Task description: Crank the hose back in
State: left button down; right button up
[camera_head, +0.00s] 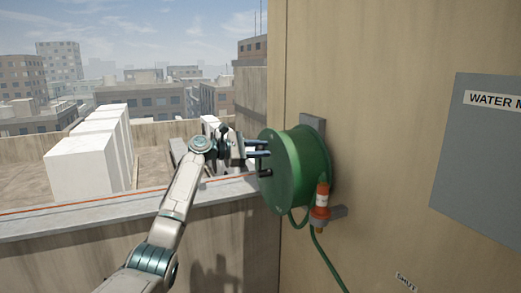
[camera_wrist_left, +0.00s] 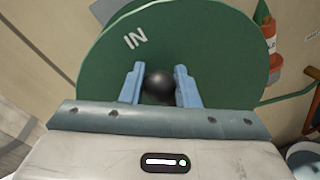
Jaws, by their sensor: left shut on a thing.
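A green hose reel (camera_head: 305,165) is mounted on the tan wall. Its round face, marked "IN", fills much of the left wrist view (camera_wrist_left: 205,45). My left gripper (camera_head: 261,149) is at the face of the reel. Its two blue fingers are shut on the black ball knob of the crank (camera_wrist_left: 158,82). In the head view the knob between the fingers is hard to make out; a dark stub shows just below them. The green hose (camera_head: 327,262) hangs from the reel's underside and runs down out of view. My right gripper is not in view.
A grey "WATER" panel (camera_head: 480,160) is on the wall to the right. A parapet ledge (camera_head: 90,221) runs on the left, with white condenser units (camera_head: 85,160) beyond it.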

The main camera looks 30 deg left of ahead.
pick_arm(q)
jog(key=c, duration=1.2)
grip_release()
jog(key=shift+f, duration=0.15)
jog(key=shift+o, duration=0.3)
jog(key=shift+w+a, duration=0.1)
jog(key=shift+s+a+b, duration=0.35)
jog(key=shift+b, duration=0.05)
jog(key=f+b+v, duration=0.1)
jog(key=b+v, duration=0.3)
jog(key=v, duration=0.5)
jog(key=shift+s+a+r+b, duration=0.25)
jog(key=shift+a+r+b, duration=0.1)
jog(key=shift+r, duration=0.2)
